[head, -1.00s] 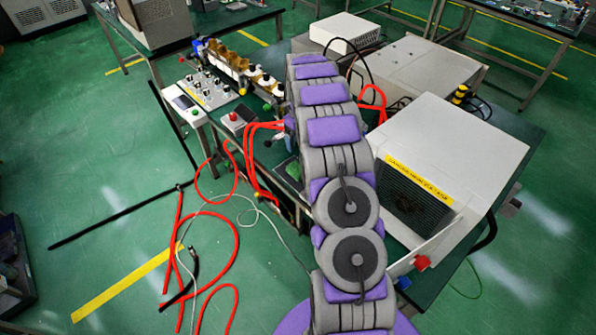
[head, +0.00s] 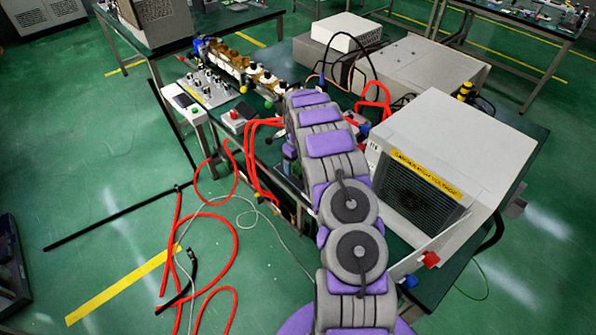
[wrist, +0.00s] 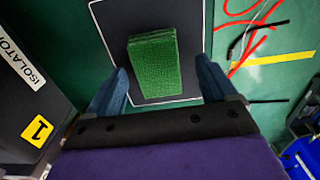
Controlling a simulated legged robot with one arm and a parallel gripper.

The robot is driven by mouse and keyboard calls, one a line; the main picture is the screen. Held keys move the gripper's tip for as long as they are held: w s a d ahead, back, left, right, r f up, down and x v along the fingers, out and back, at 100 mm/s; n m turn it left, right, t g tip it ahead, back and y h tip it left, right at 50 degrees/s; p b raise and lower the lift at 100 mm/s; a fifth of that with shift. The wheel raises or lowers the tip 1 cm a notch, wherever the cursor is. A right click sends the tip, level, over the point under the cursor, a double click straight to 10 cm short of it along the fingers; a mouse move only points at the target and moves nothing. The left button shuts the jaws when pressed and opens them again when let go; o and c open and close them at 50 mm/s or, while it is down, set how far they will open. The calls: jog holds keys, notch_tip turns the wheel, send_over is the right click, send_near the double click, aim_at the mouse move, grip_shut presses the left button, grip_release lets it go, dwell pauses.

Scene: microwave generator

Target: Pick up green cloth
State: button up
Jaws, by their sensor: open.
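The green cloth (wrist: 153,64) is a folded, textured block in the wrist view. It lies on a dark plate with a pale border (wrist: 118,22). My gripper (wrist: 166,82) shows its two blue fingers spread wide, with nothing between their tips. The fingertips point towards the cloth, one to each side of it in the picture. I cannot tell how far above the cloth they are. In the head view my arm hides the gripper and the cloth.
A white unit with a yellow high-voltage label (head: 427,175) stands right of my arm on the green table (head: 520,128). A control box (head: 238,117) and red hoses (head: 262,165) are to the left. A dark box marked 1 (wrist: 30,115) is left of my gripper.

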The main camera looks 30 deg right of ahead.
jog(key=shift+f, duration=0.7)
jog(key=shift+d, duration=0.1)
jog(key=shift+d, duration=0.1)
jog(key=shift+d, duration=0.1)
jog(key=c, duration=1)
jog(key=shift+c, duration=0.2)
jog(key=shift+r+p, duration=0.6)
jog(key=shift+r, duration=1.05)
jog(key=shift+s+a+r, duration=0.2)
jog(key=shift+r, duration=0.1)
jog(key=s+a+r+p, duration=0.1)
jog(key=s+a+p, duration=0.2)
jog(key=s+a, duration=0.6)
jog(key=s, duration=0.4)
